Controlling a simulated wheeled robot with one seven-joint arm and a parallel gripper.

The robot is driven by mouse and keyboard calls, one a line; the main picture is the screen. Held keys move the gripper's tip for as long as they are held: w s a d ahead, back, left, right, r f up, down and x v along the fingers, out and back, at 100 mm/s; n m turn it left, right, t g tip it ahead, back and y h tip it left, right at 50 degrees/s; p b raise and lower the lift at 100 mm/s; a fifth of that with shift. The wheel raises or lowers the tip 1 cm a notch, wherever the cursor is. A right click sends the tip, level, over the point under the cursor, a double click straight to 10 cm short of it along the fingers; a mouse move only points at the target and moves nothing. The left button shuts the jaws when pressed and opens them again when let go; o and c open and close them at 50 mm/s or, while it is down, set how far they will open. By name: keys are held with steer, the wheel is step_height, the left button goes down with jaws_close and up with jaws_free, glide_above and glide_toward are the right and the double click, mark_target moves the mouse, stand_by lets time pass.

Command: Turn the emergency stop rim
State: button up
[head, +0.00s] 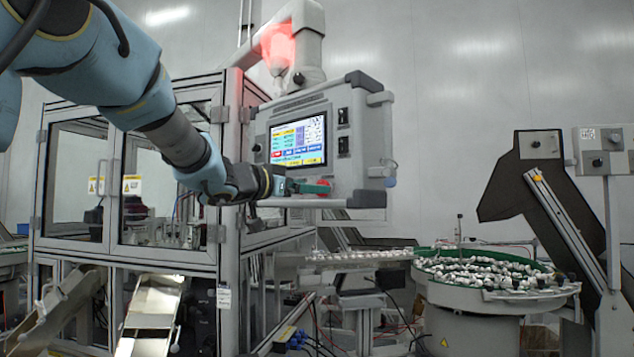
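The control panel (352,140) hangs at the centre of the head view, with a lit touchscreen on its face. A small red part, which looks like the emergency stop (323,183), shows at the lower right of the panel face, below the screen. My gripper (312,188) is at the panel's lower edge, with its greenish finger parts right at the red part. The fingers partly cover the red part. I cannot tell whether they touch it or how far apart they are.
A glazed machine cabinet (228,180) stands left of and behind the panel. A round feeder bowl (480,285) full of small parts stands at the lower right, beside a dark inclined conveyor (560,215). Open space lies right of the panel.

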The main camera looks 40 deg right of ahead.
steer(key=d, duration=0.3)
steer(key=shift+w+p, duration=0.15)
steer(key=shift+p, duration=0.25)
jaws_close()
stand_by(0.4)
